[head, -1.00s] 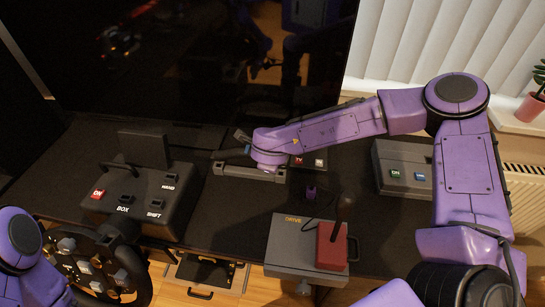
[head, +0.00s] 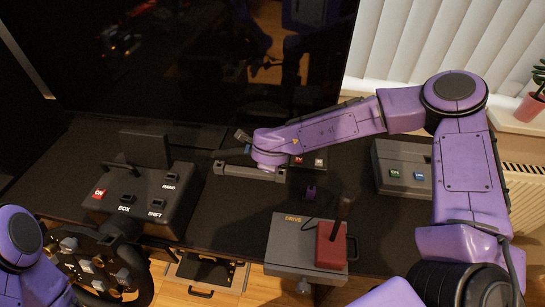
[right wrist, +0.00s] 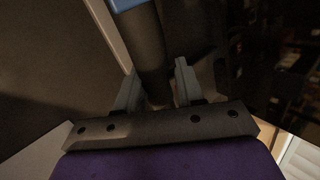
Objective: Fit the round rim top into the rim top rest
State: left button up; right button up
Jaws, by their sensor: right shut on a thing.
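My right gripper (head: 236,147) reaches in over the middle of the desk, below the dark screen. In the right wrist view its two grey fingers (right wrist: 158,88) are shut on a dark rounded bar (right wrist: 148,45) with a blue part at the top edge; I take this bar for the rim top. In the head view the bar is hard to tell from the dark background. A grey bar-shaped block (head: 250,172) lies just below the gripper; I cannot tell if it is the rest. A steering wheel (head: 98,268) is at the lower left beside my left arm. My left gripper is out of frame.
A black button box (head: 140,190) stands left of the gripper. A drive box (head: 295,240) with a red lever block (head: 331,245) is at front centre. A grey switch box (head: 402,168) sits at right, behind my right arm. A small purple piece (head: 311,192) lies mid-desk.

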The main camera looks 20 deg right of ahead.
aim_at(273, 175)
jog(key=shift+f+b, duration=0.95)
jog(key=shift+f, duration=0.7)
jog(key=o, duration=1.1)
jog(key=shift+o, duration=0.6)
jog(key=shift+s, duration=0.15)
jog(key=shift+s+f, duration=0.1)
jog(key=shift+f, duration=0.1)
jog(key=shift+a+r, duration=0.1)
jog(key=v, duration=1)
jog(key=shift+r, duration=0.45)
